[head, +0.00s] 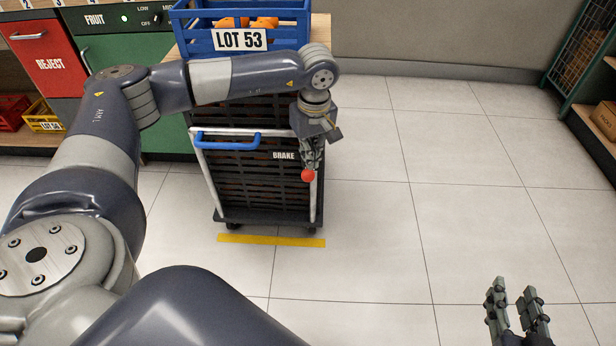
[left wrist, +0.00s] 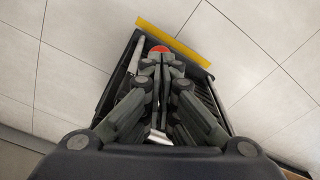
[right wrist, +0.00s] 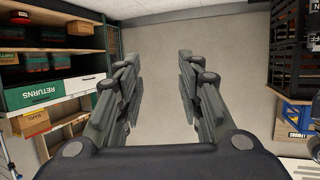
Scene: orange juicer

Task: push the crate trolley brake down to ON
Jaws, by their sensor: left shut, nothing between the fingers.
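The crate trolley (head: 263,205) stands on the tiled floor in the head view, with black crates, a pale frame and a blue handle. A label reading BRAKE (head: 284,156) is on its front. The red brake knob (head: 308,175) is at the trolley's right side, and it also shows in the left wrist view (left wrist: 160,49). My left gripper (head: 309,166) is shut, pointing down, with its fingertips right at the top of the red knob. The lever behind the knob is mostly hidden by the fingers. My right gripper (head: 517,292) is open and empty over the floor, far from the trolley.
A blue crate labelled LOT 53 (head: 240,40) with oranges stands at the counter above the trolley. A yellow floor strip (head: 271,241) lies at the trolley's foot. Red and green cabinets are at the left. Shelving (head: 590,60) is at the far right, and floor between is clear.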

